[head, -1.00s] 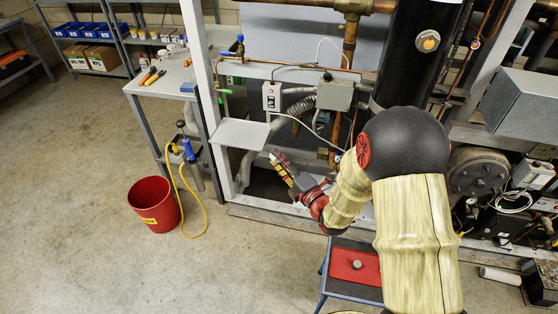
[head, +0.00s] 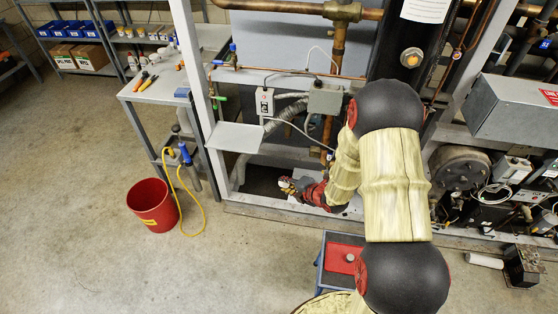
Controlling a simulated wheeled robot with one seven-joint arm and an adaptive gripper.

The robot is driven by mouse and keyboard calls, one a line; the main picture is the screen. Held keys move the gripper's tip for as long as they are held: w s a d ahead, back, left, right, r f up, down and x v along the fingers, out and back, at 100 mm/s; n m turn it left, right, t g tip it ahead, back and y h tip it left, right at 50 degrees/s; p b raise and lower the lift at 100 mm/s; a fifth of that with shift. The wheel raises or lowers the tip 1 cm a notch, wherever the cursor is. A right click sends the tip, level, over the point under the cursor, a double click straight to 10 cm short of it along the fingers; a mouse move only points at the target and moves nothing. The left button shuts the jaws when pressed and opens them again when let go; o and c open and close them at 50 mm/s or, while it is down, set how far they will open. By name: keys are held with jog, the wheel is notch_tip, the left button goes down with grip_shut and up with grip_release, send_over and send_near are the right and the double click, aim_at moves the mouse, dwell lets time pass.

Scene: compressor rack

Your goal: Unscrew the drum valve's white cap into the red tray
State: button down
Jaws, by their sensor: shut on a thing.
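My gripper (head: 287,185) is low inside the frame's left bay, at the end of my arm, and small in the head view. It is shut on a small whitish thing at its fingertips, which looks like the white cap (head: 283,182). I cannot make out the valve itself, nor whether the cap is still on it. The red tray (head: 337,264) lies on a small blue-grey stand in front of the rack, to the right of and nearer than my gripper. A small grey round knob-like thing (head: 350,258) sits in the tray. My arm hides part of the area right of it.
A grey shelf plate (head: 236,137) juts out above and left of my gripper. Frame post (head: 193,75), copper pipes and a control box (head: 325,99) stand close by. A red bucket (head: 153,205) with a yellow hose is on the floor at left. The front floor is clear.

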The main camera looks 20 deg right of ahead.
jog(key=s+d+f+n+g+p, duration=0.1)
jog(key=s+f+n+g+p, duration=0.15)
jog(key=s+f, duration=0.6)
jog(key=n+g+h+p, duration=0.1)
jog(key=n+g+h, duration=0.35)
jog(key=g, duration=0.35)
send_near(336, 257)
jog(key=shift+n+y, duration=0.4)
jog(key=shift+y, duration=0.15)
jog(key=f+b, duration=0.2)
jog(key=b, duration=0.1)
jog(key=f+b, duration=0.2)
jog(key=b, duration=0.1)
jog(key=f+b, duration=0.2)
jog(key=shift+s+d+f+b, duration=0.15)
jog(key=shift+d+f+b, duration=0.1)
jog(key=shift+d+b, duration=0.15)
jog(key=c, duration=1.5)
grip_release()
jog(key=shift+c, duration=0.2)
